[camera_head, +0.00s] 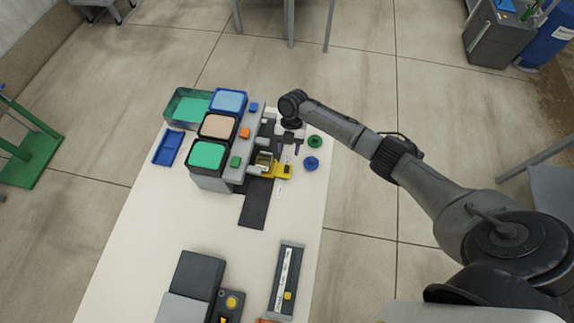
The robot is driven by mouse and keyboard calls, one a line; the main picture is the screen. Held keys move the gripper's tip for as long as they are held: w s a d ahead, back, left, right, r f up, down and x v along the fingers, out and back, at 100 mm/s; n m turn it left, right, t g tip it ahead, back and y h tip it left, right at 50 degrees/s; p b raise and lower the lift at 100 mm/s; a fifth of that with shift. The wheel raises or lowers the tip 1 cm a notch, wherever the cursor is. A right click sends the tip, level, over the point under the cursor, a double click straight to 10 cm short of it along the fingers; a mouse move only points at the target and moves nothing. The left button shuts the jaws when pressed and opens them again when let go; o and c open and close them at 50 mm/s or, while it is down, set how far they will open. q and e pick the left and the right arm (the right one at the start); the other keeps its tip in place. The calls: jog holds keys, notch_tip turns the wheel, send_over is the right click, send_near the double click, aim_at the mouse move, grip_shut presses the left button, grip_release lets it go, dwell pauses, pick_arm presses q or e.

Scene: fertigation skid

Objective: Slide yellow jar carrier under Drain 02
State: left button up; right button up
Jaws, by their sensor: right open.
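The yellow jar carrier (283,172) stands on the table on a dark strip (254,205), in front of the skid's right side. A small clear or pale item seems to sit in it; its detail is too small to tell. The skid (213,182) has small blue (254,106), orange (245,132) and green (235,161) parts along its right edge. No drain label is readable, so I cannot tell which is Drain 02. My right gripper (289,147) points down just behind the carrier, open and apparently empty. My left gripper is out of view.
Green (314,141) and blue (311,163) round pieces lie right of the carrier, near the table edge. A blue tray (168,147) lies left of the skid. Dark boxes (199,274) and a grey panel (287,280) are at the front. The table (190,225) between is clear.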

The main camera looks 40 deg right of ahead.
aim_at(287, 166)
jog(key=x, duration=0.8)
jog(key=shift+a+f, duration=0.1)
jog(key=shift+f, duration=0.1)
grip_shut()
dwell(0.4)
